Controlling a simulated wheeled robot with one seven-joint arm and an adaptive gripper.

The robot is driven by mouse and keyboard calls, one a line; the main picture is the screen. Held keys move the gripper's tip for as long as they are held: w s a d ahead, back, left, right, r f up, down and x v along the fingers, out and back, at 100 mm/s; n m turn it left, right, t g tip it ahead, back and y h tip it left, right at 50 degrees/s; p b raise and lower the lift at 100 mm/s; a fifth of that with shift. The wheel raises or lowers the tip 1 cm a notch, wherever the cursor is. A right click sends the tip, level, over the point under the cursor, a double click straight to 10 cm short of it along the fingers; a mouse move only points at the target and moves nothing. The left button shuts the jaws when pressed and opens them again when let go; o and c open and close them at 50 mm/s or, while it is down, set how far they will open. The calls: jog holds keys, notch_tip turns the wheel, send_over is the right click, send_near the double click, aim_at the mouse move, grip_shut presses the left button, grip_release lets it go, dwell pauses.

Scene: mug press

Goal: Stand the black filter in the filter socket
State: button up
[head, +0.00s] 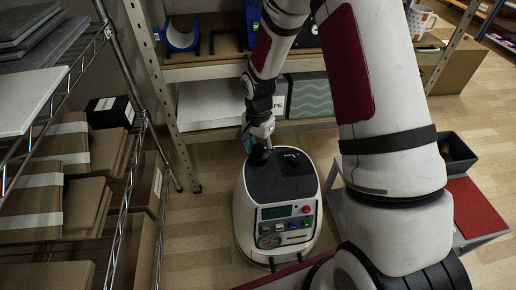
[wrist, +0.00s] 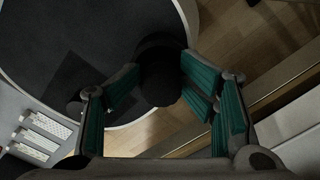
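The black filter (wrist: 161,78) is a dark, rounded piece between the fingertips in the wrist view. In the head view it is a small dark shape (head: 258,156) under my gripper (head: 260,143), at the back left edge of the machine's top. My gripper (wrist: 160,82), with teal finger pads, closes on the filter from both sides. The white machine (head: 240,205) has a black top (head: 268,182). I cannot make out the filter socket, or tell whether the filter touches the top.
A control panel (head: 286,226) with coloured buttons is on the machine's front. A wire rack with boxes (head: 60,205) stands at left, a shelf (head: 220,72) behind. A low stand with a red mat (head: 474,207) and dark bin (head: 456,150) is at right. Floor (head: 195,240) left of the machine is clear.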

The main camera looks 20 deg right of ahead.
notch_tip(320, 180, up, 13)
jog(key=p, duration=0.5)
notch_tip(320, 180, up, 10)
jog(key=n, duration=0.2)
send_over(258, 147)
jog(key=s, duration=0.6)
jog(key=s+r+n, duration=0.5)
jog(key=s+r, duration=0.6)
jog(key=s, duration=0.6)
jog(key=s+r+n, duration=0.1)
jog(key=s+n, duration=0.3)
jog(key=s, duration=0.9)
jog(key=shift+a+r, duration=0.1)
notch_tip(258, 147, up, 32)
jog(key=t+p, duration=0.4)
jog(key=p, duration=2.6)
jog(key=shift+d, duration=0.25)
